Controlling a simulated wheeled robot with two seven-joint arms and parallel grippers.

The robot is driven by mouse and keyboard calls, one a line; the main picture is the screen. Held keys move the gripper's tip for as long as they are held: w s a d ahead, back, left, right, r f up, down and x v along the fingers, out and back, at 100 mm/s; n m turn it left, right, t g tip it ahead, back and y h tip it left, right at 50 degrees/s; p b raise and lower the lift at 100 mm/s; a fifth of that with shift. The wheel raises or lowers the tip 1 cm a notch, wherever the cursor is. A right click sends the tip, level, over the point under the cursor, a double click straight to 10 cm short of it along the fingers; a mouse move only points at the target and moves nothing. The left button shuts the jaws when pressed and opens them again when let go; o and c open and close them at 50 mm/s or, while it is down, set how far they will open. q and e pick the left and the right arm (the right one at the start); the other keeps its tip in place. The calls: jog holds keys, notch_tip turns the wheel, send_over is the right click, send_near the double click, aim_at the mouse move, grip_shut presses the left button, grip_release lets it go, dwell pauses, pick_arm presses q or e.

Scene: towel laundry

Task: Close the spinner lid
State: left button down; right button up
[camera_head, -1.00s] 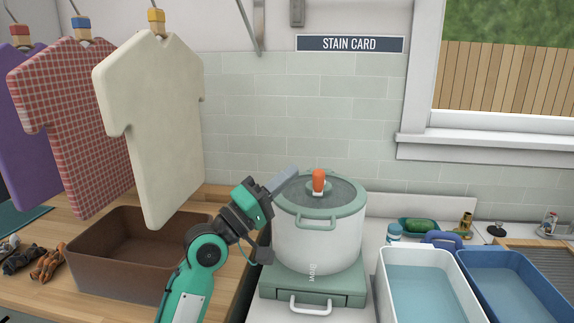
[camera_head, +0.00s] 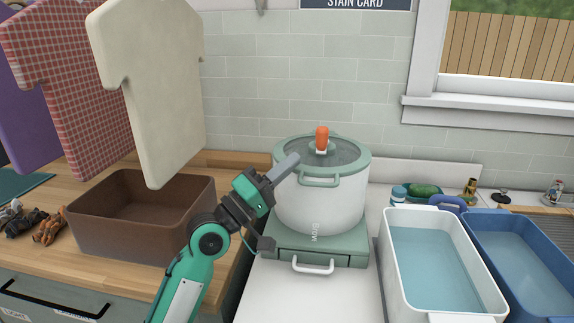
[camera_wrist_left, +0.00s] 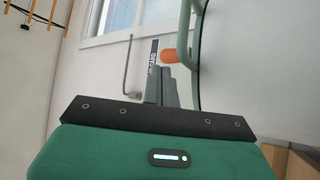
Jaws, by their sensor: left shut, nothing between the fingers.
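The spinner (camera_head: 318,205) is a white drum on a green base. Its lid (camera_head: 342,152), grey with a green rim and an orange-topped knob (camera_head: 321,138), lies over the top of the drum. My left gripper (camera_head: 291,160) is shut and empty, with its fingertips at the left edge of the lid in the head view. I cannot tell whether they touch it. In the left wrist view the shut fingers (camera_wrist_left: 161,85) point toward the orange knob (camera_wrist_left: 171,57), with the green rim at the right. My right gripper is not in view.
A brown bin (camera_head: 142,215) stands on the wooden counter to the left, below hanging shirts (camera_head: 150,85). A white basin (camera_head: 436,265) and a blue basin (camera_head: 525,265), both with water, stand to the right.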

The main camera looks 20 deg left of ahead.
pick_arm(q)
jog(key=shift+f, duration=0.1)
jog(key=b+v, duration=0.5)
jog(key=v, duration=0.8)
jog(key=shift+s+a, duration=0.15)
jog(key=shift+s, duration=0.2)
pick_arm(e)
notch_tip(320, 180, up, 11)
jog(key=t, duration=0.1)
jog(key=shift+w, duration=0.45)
pick_arm(q)
jog(key=shift+f, duration=0.15)
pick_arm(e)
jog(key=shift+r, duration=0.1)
